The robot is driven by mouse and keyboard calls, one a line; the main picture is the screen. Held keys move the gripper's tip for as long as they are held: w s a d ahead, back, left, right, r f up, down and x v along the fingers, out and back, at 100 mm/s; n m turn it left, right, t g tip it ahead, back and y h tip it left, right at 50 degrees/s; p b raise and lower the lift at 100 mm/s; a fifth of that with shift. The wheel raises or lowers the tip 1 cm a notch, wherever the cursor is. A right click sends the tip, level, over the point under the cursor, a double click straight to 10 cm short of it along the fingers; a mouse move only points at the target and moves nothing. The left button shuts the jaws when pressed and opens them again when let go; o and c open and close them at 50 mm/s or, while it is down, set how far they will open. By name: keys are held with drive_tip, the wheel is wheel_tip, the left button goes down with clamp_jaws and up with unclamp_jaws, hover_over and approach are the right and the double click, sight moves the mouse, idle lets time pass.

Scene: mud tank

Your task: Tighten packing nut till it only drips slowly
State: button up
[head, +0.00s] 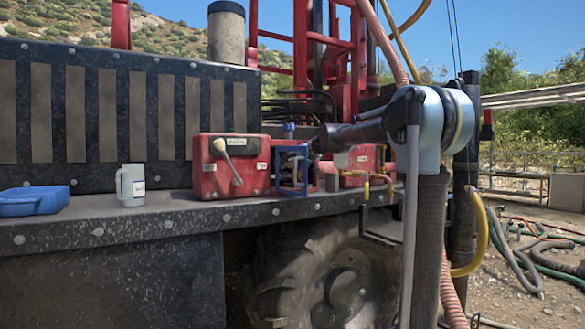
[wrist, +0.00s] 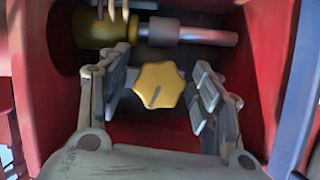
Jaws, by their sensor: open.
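In the wrist view a yellow lobed knob (wrist: 160,85) with a dark slot-like mark sits between the two ridged fingers of my gripper (wrist: 163,76). The gripper is open, with a visible gap on each side of the knob. Behind and above the knob lies a brass-coloured rounded body (wrist: 100,28) with a grey metal shaft (wrist: 182,31) running right from it. I cannot tell for certain which part is the packing nut. No drip or water shows. In the head view my arm reaches left to a small blue frame (head: 291,167); the gripper's fingers are not clear there.
Red walls (wrist: 262,60) enclose the gripper closely in the wrist view. In the head view a red box with a lever (head: 230,166) stands left of the blue frame. A grey mug (head: 131,186) and a blue tray (head: 35,200) stand further left along the ledge (head: 95,225).

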drive_tip(key=shift+c, duration=0.4)
drive_tip(key=c, duration=1)
drive_tip(key=shift+a, duration=0.1)
drive_tip(key=m+g+y, duration=0.1)
drive_tip(key=m, duration=0.1)
drive_tip(key=shift+m, duration=0.3)
drive_tip(key=shift+m+y, duration=1)
drive_tip(key=shift+m, duration=0.2)
drive_tip(key=o, duration=1.1)
